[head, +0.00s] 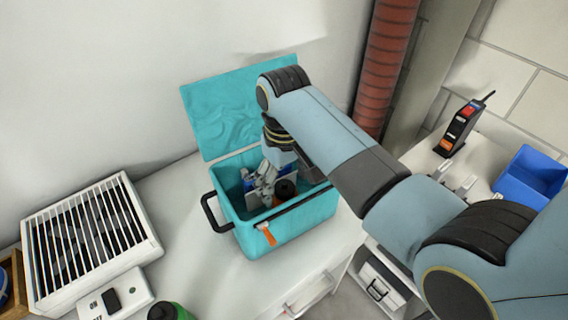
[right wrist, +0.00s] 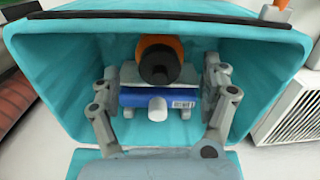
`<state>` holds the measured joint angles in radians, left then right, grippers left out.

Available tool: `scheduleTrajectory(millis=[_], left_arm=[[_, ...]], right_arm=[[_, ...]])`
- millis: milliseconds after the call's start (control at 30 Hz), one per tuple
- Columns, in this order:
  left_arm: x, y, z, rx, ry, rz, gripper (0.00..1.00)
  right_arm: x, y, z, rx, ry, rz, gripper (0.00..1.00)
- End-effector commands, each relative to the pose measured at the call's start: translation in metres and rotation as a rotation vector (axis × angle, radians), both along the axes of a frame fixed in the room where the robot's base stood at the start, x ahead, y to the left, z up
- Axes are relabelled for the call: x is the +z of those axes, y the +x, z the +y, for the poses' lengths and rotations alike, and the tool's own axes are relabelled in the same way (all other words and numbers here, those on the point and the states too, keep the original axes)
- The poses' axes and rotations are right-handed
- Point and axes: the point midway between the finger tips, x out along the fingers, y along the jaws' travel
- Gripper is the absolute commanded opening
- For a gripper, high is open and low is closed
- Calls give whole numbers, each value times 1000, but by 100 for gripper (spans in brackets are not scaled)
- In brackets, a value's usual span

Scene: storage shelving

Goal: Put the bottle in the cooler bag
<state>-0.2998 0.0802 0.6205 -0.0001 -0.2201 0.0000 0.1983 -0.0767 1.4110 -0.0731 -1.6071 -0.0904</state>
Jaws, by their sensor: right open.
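The teal cooler bag (head: 290,232) stands open on the white surface, its lid (head: 232,110) raised at the back. My right gripper (head: 262,188) reaches down inside it. In the right wrist view my right gripper (right wrist: 163,78) has its fingers spread wide. An orange bottle with a black cap (right wrist: 155,62) stands inside the bag, between and beyond the fingers; its cap also shows in the head view (head: 285,189). A blue and white pack with a barcode (right wrist: 160,99) lies between the fingers. Whether a finger touches either thing is unclear. My left gripper is out of view.
A green bottle with a black cap (head: 166,312) is at the bottom edge. A blue bin (head: 532,178) and a black device (head: 462,125) are at the right. A red ribbed pipe (head: 388,60) rises behind.

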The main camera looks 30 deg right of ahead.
Motion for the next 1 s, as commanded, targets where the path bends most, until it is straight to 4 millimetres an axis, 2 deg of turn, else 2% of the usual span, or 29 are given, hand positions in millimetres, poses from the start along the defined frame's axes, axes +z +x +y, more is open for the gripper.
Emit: scheduleTrajectory(millis=[100, 300, 867, 1000], left_arm=[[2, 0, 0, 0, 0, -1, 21], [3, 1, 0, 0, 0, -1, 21], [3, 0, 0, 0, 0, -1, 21], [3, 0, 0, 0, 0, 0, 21]], right_arm=[[25, 0, 0, 0, 0, -3, 79], [47, 0, 0, 1, -1, 0, 79], [50, 0, 0, 0, -1, 0, 79], [47, -14, -9, -12, -8, -16, 79]])
